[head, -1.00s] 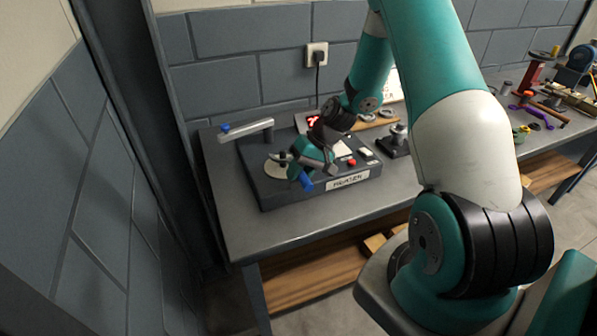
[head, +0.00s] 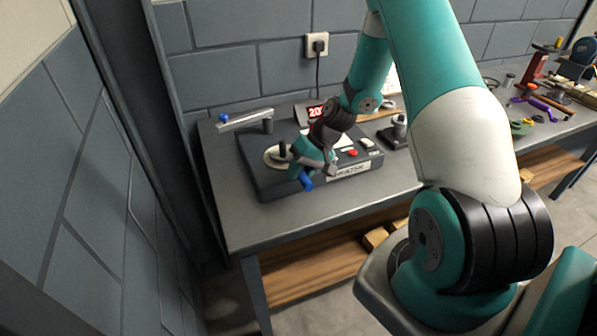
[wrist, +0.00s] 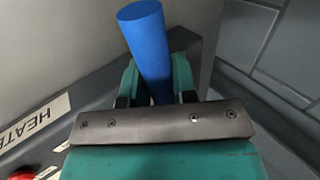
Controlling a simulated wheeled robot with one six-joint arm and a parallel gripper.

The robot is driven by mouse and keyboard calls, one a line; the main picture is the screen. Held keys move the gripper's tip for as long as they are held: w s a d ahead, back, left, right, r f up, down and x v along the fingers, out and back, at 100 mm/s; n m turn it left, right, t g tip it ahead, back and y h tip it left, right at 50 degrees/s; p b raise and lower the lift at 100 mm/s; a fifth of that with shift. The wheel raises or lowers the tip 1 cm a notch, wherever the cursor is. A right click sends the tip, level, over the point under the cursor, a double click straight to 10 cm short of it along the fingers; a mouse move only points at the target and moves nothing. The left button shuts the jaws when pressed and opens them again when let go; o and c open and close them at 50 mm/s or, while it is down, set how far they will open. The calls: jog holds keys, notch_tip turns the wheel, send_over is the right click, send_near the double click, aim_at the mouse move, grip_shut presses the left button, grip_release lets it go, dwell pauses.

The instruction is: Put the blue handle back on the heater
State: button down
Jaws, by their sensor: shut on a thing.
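The heater (head: 270,183) is a dark grey box on the bench with a round pale plate on its top left. Its label (wrist: 36,123) shows at the left of the wrist view. My gripper (head: 305,171) is over the heater's front edge, shut on the blue handle (wrist: 147,40). In the wrist view the handle is a blue cylinder sticking out between the two fingers, slightly tilted. In the head view the handle (head: 306,182) points down past the heater's front edge. The handle's far end and its fit to any part are hidden by the gripper.
Red and white buttons (head: 353,153) are on the heater's right. A red digital display (head: 316,112) stands behind. Tools (head: 540,103) lie far right. The bench's front strip is clear.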

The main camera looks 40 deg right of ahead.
dwell(0.7)
jog(key=c, duration=0.8)
grip_release()
jog(key=shift+f, duration=0.15)
notch_tip(320, 180, up, 11)
jog(key=p, duration=0.8)
jog(key=shift+f, duration=0.25)
